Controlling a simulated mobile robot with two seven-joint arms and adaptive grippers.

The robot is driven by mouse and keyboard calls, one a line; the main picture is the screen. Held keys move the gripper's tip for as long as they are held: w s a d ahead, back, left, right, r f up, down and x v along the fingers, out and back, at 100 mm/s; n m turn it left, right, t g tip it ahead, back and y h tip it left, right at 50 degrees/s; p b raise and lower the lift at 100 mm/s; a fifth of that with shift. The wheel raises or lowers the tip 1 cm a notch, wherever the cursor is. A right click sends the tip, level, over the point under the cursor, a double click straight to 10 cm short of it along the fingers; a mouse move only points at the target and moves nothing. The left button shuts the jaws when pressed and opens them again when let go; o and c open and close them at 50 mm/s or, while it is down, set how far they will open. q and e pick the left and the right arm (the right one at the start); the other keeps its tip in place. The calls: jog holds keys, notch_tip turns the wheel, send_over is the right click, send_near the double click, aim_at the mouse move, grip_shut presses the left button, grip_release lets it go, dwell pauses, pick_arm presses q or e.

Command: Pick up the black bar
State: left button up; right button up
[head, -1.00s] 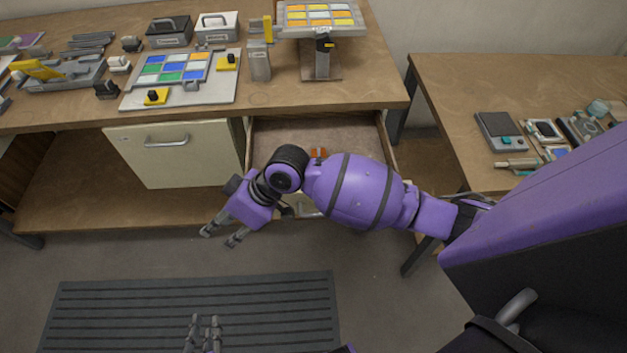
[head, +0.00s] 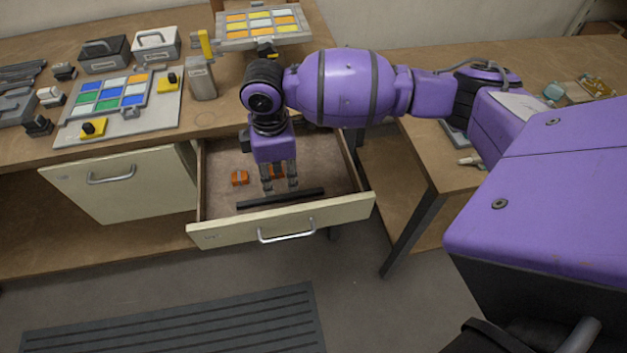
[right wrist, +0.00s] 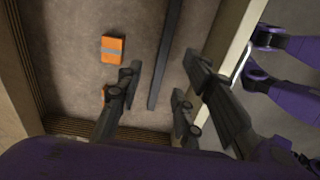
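The black bar (head: 281,198) lies on the floor of the open drawer (head: 218,160), near its front wall and roughly parallel to it. My right gripper (head: 281,186) points down into the drawer, with its fingers apart just behind the bar in the head view. In the right wrist view the bar (right wrist: 165,60) runs between the spread fingers of the right gripper (right wrist: 158,102). Nothing is held, and the fingers look apart from the bar. I do not see my left gripper.
An orange block (head: 240,177) lies in the drawer left of my right gripper; another (head: 276,172) is partly hidden behind the fingers. The drawer front with its handle (head: 287,232) stands close in front of the bar. The worktop (head: 215,118) is above and behind.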

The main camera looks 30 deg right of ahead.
aim_at(280, 196)
jog(key=f, duration=0.7)
jog(key=shift+s+a, duration=0.1)
jog(key=shift+a, duration=0.2)
jog(key=shift+r, duration=0.1)
grip_shut()
